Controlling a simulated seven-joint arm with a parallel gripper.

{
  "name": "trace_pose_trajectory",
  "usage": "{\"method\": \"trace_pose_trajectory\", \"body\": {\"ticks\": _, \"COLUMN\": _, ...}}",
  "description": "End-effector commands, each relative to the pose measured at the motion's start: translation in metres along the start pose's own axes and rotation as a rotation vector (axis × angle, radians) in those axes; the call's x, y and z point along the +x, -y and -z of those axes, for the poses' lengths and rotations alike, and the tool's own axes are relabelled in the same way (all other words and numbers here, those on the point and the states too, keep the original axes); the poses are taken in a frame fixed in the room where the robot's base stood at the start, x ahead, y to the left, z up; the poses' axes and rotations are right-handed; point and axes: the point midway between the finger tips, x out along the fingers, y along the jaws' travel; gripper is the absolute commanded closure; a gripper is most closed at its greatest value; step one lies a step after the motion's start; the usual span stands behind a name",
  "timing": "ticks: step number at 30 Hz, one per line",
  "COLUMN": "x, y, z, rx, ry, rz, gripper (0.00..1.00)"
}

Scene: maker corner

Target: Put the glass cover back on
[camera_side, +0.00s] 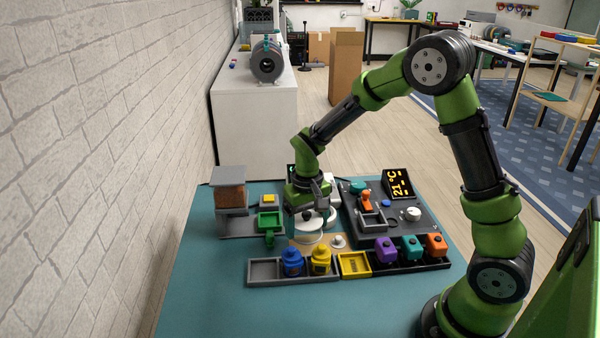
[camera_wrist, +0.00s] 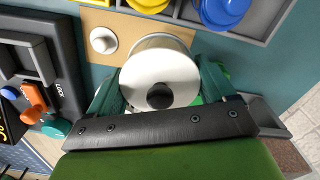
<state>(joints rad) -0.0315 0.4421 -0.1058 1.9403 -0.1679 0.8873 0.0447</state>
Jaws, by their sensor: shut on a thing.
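The glass cover (camera_side: 308,225) is a pale round piece with a black knob on top; in the wrist view it shows from above (camera_wrist: 160,62). My gripper (camera_side: 308,211) points down over it. In the wrist view the two teal fingers of my gripper (camera_wrist: 159,82) close on its opposite sides. The cover is upright, above or on a tan board (camera_side: 327,241). My gripper hides part of it in the side view, and I cannot tell whether it touches what is below.
A small white knob (camera_side: 338,241) stands on the board at right. In front is a grey tray (camera_side: 264,270) with blue and yellow bottles. A green bin (camera_side: 269,222) is at left; a dark control panel (camera_side: 400,229) with a temperature display (camera_side: 397,184) is at right. The front teal tabletop is clear.

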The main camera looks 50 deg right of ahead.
Motion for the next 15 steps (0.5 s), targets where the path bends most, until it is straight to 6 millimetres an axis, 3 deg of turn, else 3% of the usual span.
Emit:
{"method": "trace_pose_trajectory", "body": {"ticks": 3, "x": -0.027, "y": 0.001, "z": 0.001, "rx": 0.0, "ry": -0.006, "rz": 0.002, "gripper": 0.48}}
{"method": "trace_pose_trajectory", "body": {"ticks": 8, "x": -0.05, "y": -0.003, "z": 0.001, "rx": 0.009, "ry": -0.001, "rz": 0.0, "gripper": 0.48}}
{"method": "trace_pose_trajectory", "body": {"ticks": 11, "x": -0.053, "y": -0.019, "z": 0.009, "rx": 0.054, "ry": 0.007, "rz": -0.005, "gripper": 0.48}}
{"method": "trace_pose_trajectory", "body": {"ticks": 15, "x": -0.053, "y": -0.053, "z": 0.035, "rx": 0.148, "ry": 0.008, "rz": -0.006, "gripper": 0.48}}
